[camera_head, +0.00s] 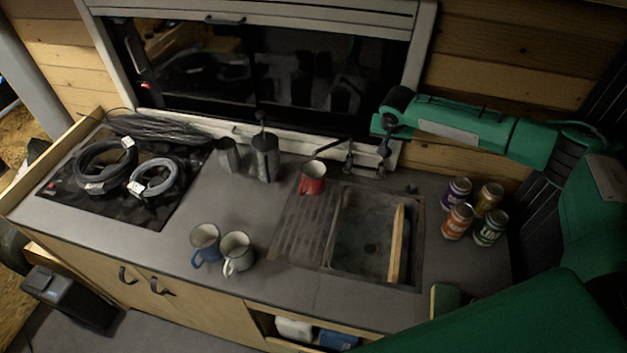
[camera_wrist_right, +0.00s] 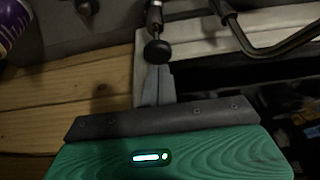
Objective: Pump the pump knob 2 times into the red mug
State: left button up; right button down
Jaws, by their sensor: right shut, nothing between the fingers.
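The red mug (camera_head: 312,179) stands upright on the ribbed drainboard left of the sink, with its pale opening up. A dark spout (camera_head: 328,146) reaches over toward it from the pump fittings at the back. The round black pump knob (camera_wrist_right: 157,51) sits on a metal stem in the right wrist view. My right gripper (camera_wrist_right: 156,85) is shut and empty, its fingertips right at the knob; I cannot tell whether they touch. In the head view, my right gripper (camera_head: 384,137) points down at the fittings behind the sink. My left gripper is not in view.
A sink (camera_head: 365,235) with a wooden board (camera_head: 397,243) lies right of the mug. Several cans (camera_head: 458,221) stand farther right. A blue mug (camera_head: 205,244) and a white mug (camera_head: 237,252) stand front left. A dark grinder-like pot (camera_head: 265,158) and coiled cables (camera_head: 103,167) are left.

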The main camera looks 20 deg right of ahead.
jog(key=shift+f, duration=0.15)
jog(key=shift+s+f+b, duration=0.1)
jog(key=shift+f+b, duration=0.65)
jog(key=shift+f, duration=1.5)
jog(key=shift+r, duration=0.1)
jog(key=shift+r+p, duration=2.35)
notch_tip(320, 180, up, 2)
jog(key=shift+r+p, duration=0.15)
jog(key=shift+p, duration=1.05)
jog(key=shift+r, duration=1.8)
